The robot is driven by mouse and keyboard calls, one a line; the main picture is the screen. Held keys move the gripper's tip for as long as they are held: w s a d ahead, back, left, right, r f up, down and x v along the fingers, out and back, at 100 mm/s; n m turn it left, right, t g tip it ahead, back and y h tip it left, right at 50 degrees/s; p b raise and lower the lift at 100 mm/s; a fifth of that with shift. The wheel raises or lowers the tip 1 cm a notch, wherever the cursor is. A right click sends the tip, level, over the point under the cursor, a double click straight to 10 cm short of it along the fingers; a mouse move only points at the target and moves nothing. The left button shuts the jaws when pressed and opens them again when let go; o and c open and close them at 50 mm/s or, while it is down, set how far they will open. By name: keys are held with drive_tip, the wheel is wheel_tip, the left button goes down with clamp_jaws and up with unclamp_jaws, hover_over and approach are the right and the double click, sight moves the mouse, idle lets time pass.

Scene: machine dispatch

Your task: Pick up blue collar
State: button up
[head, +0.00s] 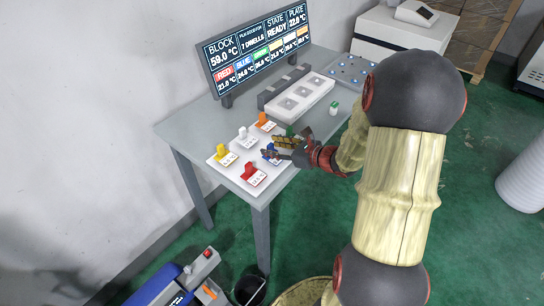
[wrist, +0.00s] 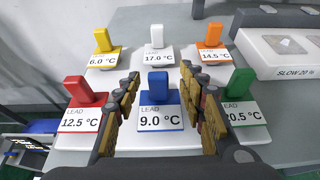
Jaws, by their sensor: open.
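The blue collar (wrist: 157,84) stands upright on its base in the near middle of the wrist view. Its white label reads LEAD 9.0 °C. In the head view only a bit of blue (head: 268,155) shows beside my gripper, which hides much of it. My gripper (wrist: 160,75) is open, with one finger to the left of the blue collar and one to the right. Gaps show on both sides, so nothing is held. In the head view my gripper (head: 277,144) is low over the white board. I cannot tell how far the fingertips are from the board.
Red (wrist: 88,92) and green (wrist: 239,85) collars flank the fingers closely. Yellow (wrist: 103,40), white (wrist: 156,37) and orange (wrist: 210,36) ones stand behind. A white block (head: 298,97) with wells and a display (head: 260,52) are farther back on the grey table (head: 190,128).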

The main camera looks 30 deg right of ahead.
drive_tip(key=b+x, duration=0.1)
drive_tip(key=x, duration=0.3)
drive_tip(key=shift+w+a+f+b, duration=0.2)
drive_tip(key=shift+w+f+b, duration=0.05)
drive_tip(key=shift+b, duration=0.15)
drive_tip(key=shift+w+a, duration=0.1)
drive_tip(key=shift+w, duration=0.2)
clamp_jaws()
